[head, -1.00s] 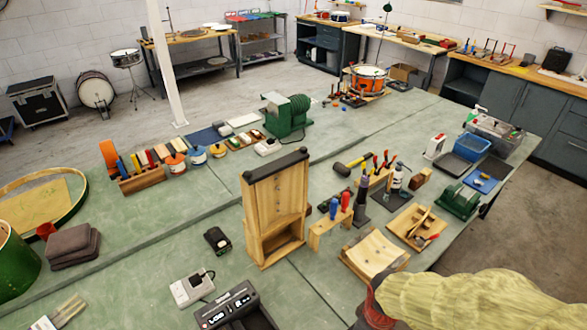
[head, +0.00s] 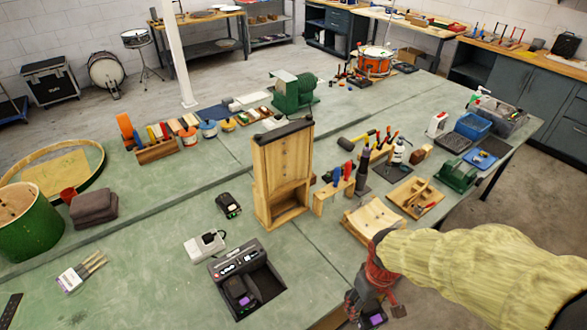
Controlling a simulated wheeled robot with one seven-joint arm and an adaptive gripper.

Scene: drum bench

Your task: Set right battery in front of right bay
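The black charger (head: 222,270) lies at the bench's front, with its panel at the back and two bays in front. A dark battery with a purple patch (head: 239,292) sits in its left bay. The right bay (head: 267,282) looks dark and empty. My gripper (head: 372,309), below a red wrist, is at the bottom right, beyond the bench's front edge. It appears shut on a dark battery with a purple patch (head: 373,319), well right of the charger. The fingers' contact is small and partly hidden. Another black battery-like block with a green mark (head: 229,206) lies behind the charger.
A grey corded device (head: 205,245) sits just behind the charger. Brushes (head: 82,272) lie left. Bare bench shows left of the charger.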

